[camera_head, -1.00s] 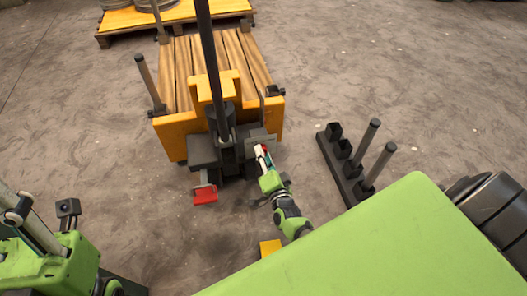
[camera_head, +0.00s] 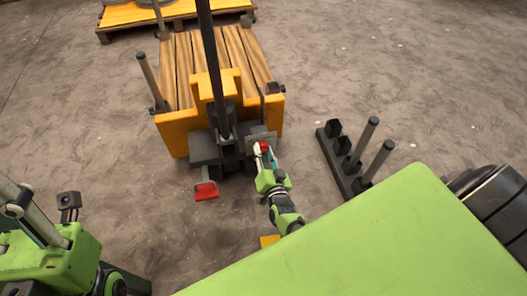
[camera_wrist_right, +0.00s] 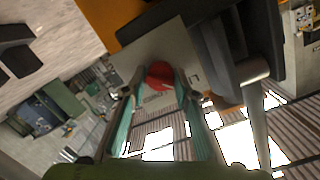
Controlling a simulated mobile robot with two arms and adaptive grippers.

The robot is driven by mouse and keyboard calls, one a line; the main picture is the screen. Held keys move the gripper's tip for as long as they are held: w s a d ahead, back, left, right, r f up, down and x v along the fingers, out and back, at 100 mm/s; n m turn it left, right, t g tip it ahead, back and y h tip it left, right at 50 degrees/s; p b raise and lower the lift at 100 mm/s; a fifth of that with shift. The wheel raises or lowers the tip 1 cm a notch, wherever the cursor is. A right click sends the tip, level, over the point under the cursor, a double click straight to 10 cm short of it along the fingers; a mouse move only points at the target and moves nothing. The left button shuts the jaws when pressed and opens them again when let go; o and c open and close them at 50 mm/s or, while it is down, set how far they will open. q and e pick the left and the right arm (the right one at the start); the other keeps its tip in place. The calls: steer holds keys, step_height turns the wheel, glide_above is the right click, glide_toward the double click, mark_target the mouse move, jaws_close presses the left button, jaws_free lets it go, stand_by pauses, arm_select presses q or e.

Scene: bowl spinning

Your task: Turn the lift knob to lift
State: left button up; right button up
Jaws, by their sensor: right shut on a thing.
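The red lift knob (camera_head: 264,146) sits on a grey plate at the rear of a yellow pallet truck (camera_head: 178,135). In the right wrist view the knob (camera_wrist_right: 160,74) shows between the two fingers, against the pale plate (camera_wrist_right: 150,48). My right gripper (camera_head: 263,152) is at the knob, its fingers closed around the knob's sides; it also fills the lower part of the wrist view (camera_wrist_right: 158,92). The exact finger contact is partly hidden. My left arm shows at the lower left, but its gripper is out of view.
A red pedal (camera_head: 206,191) sticks out low, left of the knob. The dark tiller (camera_head: 212,65) rises in front of the wooden load bed (camera_head: 188,60). A dark rack with upright posts (camera_head: 345,165) stands on the floor to the right. Open floor lies beyond it.

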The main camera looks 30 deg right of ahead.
steer(key=shift+w+a+r, duration=0.1)
steer(key=shift+w+r, duration=0.05)
steer(key=shift+w, duration=0.05)
steer(key=o, duration=1.1)
steer(key=shift+c, duration=0.2)
steer(key=shift+s, duration=0.15)
steer(key=v, duration=1.2)
